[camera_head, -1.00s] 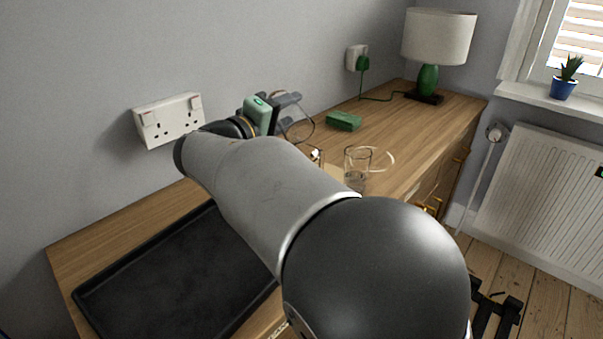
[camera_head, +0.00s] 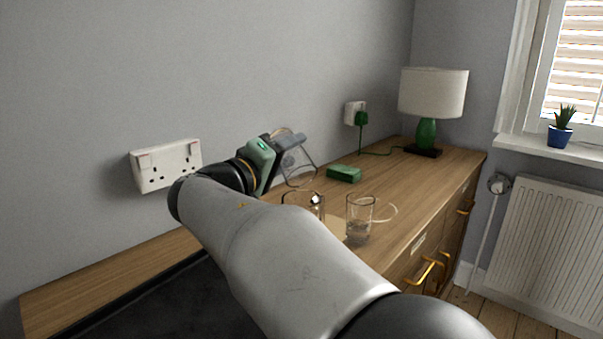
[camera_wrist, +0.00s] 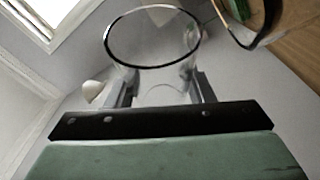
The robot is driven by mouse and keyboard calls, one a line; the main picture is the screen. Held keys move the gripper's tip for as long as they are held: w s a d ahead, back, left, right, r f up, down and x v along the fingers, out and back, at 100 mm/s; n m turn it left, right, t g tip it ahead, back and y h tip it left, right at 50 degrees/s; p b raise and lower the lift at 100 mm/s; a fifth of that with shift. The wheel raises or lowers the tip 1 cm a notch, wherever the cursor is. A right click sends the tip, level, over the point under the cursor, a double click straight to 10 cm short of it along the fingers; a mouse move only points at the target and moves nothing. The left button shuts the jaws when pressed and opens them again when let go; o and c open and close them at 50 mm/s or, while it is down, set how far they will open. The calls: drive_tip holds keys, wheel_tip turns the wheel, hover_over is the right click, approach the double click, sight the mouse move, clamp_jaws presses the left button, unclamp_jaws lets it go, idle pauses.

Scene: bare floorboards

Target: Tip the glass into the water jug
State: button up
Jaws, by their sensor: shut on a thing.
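My gripper (camera_head: 288,152) is shut on a clear glass (camera_head: 299,174), held above the wooden sideboard near the wall. In the wrist view the glass (camera_wrist: 152,52) stands between the two fingers, its dark round rim facing the camera. The glass looks tilted in the head view; I see no clear liquid in it. Below it, a clear vessel with a wide rim (camera_head: 317,208) is partly hidden by my arm. A straight clear vessel (camera_head: 360,222) with some liquid low in it stands to its right. I cannot tell for sure which one is the jug.
A green block (camera_head: 344,174) lies behind the vessels. A lamp (camera_head: 432,95) with a green base stands at the far end. A black tray (camera_head: 180,300) lies at the near left, partly under my arm. A double socket (camera_head: 165,166) is on the wall.

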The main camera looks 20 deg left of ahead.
drive_tip(key=shift+w+a+f+n, duration=0.15)
drive_tip(key=shift+n, duration=0.25)
drive_tip(key=shift+w+p, duration=0.1)
drive_tip(key=shift+p, duration=0.6)
